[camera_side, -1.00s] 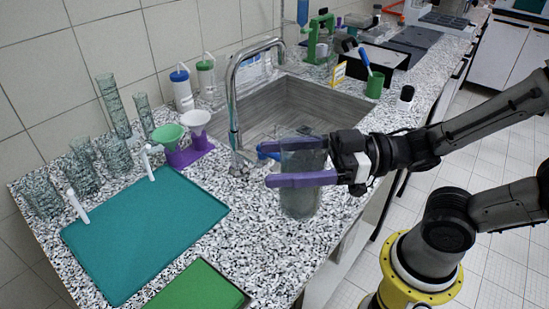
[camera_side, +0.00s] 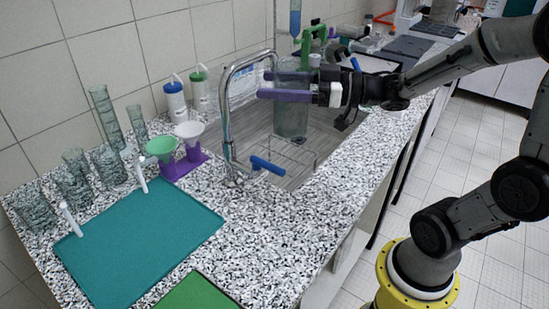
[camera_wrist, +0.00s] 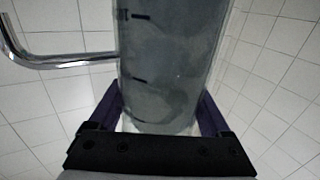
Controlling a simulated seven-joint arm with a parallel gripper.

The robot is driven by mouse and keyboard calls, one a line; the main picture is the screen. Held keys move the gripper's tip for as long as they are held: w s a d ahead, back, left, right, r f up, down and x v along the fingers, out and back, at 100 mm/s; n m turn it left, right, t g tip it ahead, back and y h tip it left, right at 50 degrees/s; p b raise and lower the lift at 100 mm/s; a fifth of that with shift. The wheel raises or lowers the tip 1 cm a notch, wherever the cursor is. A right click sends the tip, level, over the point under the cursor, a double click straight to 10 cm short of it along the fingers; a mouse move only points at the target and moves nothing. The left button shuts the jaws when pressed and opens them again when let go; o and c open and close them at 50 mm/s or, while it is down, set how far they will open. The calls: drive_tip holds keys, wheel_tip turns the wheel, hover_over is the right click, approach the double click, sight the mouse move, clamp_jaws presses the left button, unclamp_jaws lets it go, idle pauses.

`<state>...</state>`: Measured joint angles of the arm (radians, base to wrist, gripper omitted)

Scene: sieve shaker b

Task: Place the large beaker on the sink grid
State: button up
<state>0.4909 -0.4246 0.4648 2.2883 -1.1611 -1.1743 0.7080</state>
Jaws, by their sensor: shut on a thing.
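The large beaker (camera_side: 291,118) is clear grey glass and upright. My gripper (camera_side: 284,88) is shut on it near its top, with the purple fingers on either side of it. In the side view the beaker appears over the sink (camera_side: 255,128); I cannot tell how far its base is above the bottom. The wire sink grid (camera_side: 300,163) shows partly at the near end of the sink; the rest is hard to see. In the wrist view the beaker (camera_wrist: 170,65) with dark marks fills the middle between the fingers.
A chrome faucet (camera_side: 227,115) arches beside the sink, close to the beaker's left. A blue-handled item (camera_side: 267,166) lies at the sink's near edge. Glass cylinders and beakers (camera_side: 75,178), funnels (camera_side: 175,148) and a teal mat (camera_side: 140,240) are at the left.

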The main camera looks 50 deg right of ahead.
drive_tip(key=w+d+f+m+t+h, duration=0.1)
drive_tip(key=d+m+h, duration=0.1)
drive_tip(key=d, duration=0.9)
wheel_tip(320, 180, down, 8)
drive_tip(key=r, duration=0.1)
drive_tip(key=w+d+f, duration=0.3)
drive_tip(key=w+f, duration=1)
drive_tip(key=shift+w+d+f, duration=0.2)
drive_tip(key=shift+w+f, duration=0.2)
drive_tip(key=shift+f, duration=0.2)
drive_tip(key=o, duration=1.5)
